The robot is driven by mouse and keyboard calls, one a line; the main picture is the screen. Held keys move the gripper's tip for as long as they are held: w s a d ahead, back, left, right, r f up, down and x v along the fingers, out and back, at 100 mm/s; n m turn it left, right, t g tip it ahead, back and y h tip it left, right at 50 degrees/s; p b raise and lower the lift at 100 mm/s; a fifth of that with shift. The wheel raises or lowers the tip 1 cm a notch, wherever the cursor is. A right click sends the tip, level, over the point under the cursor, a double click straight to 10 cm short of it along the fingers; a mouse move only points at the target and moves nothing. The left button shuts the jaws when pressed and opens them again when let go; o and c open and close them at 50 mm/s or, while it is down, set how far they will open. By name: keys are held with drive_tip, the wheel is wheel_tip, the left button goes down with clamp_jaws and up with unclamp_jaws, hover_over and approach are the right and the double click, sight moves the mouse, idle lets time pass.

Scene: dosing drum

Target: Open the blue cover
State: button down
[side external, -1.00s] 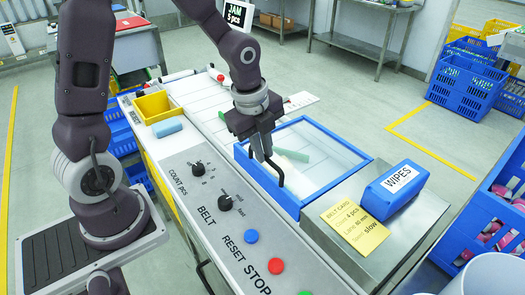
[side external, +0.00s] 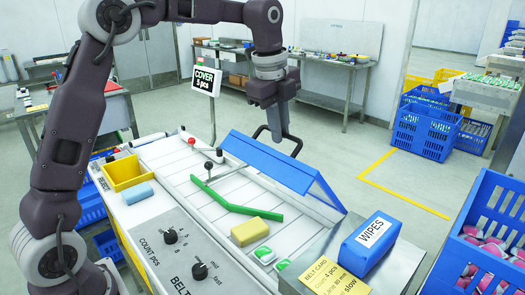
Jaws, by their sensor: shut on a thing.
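The blue cover (side external: 275,160) is raised and tilted up over the belt, hinged side low toward the right. Its black handle (side external: 296,147) stands out from the upper edge. My gripper (side external: 283,137) is at that edge, shut on the handle. The fingertips are partly hidden behind the cover's top. The white belt (side external: 180,185) under the cover is exposed. A green bar (side external: 225,200) lies across it at an angle. A yellow block (side external: 257,231) and green-and-white packs (side external: 263,254) lie near the front.
A sign (side external: 204,79) reads "COVER 5 pcs". A blue WIPES box (side external: 368,243) and a yellow belt card (side external: 333,280) sit at the right front. A yellow bin (side external: 126,173), a light-blue block (side external: 138,194) and the control panel (side external: 165,250) are at the left.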

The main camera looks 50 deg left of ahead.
drive_tip(key=shift+w+r, duration=0.25)
drive_tip(key=shift+w, duration=0.45)
drive_tip(key=shift+w+r, duration=0.3)
drive_tip(key=shift+w, duration=0.45)
drive_tip(key=shift+w+r, duration=0.25)
drive_tip(key=shift+w, duration=0.45)
drive_tip(key=shift+a, duration=0.1)
drive_tip(key=c, duration=1.5)
unclamp_jaws()
drive_tip(key=shift+s+r, duration=0.25)
drive_tip(key=shift+r, duration=0.9)
drive_tip(key=shift+s+r, duration=0.2)
drive_tip(key=shift+r, duration=1)
drive_tip(key=shift+s+r, duration=0.25)
drive_tip(key=shift+r, duration=0.9)
